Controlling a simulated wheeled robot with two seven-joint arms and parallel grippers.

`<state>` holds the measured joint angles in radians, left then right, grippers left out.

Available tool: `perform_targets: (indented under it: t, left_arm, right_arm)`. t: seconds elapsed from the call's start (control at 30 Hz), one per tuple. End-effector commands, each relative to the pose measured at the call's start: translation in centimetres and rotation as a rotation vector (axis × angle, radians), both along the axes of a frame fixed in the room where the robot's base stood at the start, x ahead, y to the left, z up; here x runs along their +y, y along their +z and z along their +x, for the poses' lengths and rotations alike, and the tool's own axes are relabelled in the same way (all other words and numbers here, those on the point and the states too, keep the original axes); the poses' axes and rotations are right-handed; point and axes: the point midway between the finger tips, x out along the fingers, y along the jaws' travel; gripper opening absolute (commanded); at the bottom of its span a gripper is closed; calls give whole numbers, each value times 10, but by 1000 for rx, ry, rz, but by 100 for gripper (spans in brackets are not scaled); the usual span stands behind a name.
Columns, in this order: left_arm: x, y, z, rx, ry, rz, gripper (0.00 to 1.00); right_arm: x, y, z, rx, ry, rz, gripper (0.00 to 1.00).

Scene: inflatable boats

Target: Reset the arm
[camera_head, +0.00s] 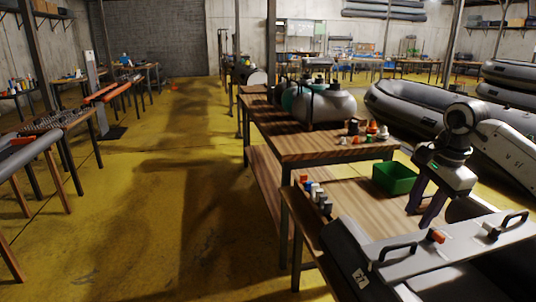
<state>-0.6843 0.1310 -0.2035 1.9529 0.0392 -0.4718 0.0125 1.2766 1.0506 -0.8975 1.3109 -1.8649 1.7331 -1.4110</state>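My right arm comes in from the right edge, its dark joint raised and its wrist bent downward. My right gripper (420,216) points down above the near wooden table, just right of the green bin (395,178). Its two dark fingers are apart, and I see nothing between them. My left gripper and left arm are not in view.
Small bottles (316,194) stand at the table's left edge. Tanks (322,104) stand on the table beyond. Grey inflatable boats (400,103) are at right. The yellow floor (165,190) at left is clear.

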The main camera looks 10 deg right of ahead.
Motion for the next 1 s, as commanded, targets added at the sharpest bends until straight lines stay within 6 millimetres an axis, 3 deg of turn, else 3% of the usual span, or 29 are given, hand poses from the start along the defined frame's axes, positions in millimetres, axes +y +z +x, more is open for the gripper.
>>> perform_targets:
  t: [0.13, 0.23, 0.37, 0.5, 0.6, 0.7, 0.83, 0.93, 1.0]
  left_arm:
    - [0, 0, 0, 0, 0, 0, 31]
    - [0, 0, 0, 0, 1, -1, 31]
    - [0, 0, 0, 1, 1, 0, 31]
    - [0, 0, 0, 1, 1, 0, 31]
    - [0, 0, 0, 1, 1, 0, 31]
    - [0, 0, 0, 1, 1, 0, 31]
    - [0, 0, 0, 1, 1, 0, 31]
    - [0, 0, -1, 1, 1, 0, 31]
    - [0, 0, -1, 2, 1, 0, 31]
  right_arm:
    - [27, -17, 7, -9, 17, 62, 31]
    - [76, -43, 16, -22, 35, 185, 31]
    - [168, -79, 19, -22, 21, 446, 31]
    - [274, -102, 5, 34, -79, 805, 31]
    - [348, -104, -13, 136, -242, 1127, 31]
    - [396, -94, -26, 282, -489, 1445, 31]
    - [416, -89, -31, 522, -917, 1803, 31]
    - [406, -105, -31, 732, -1324, 2015, 31]
    - [389, -130, -35, 884, -1646, 2121, 31]
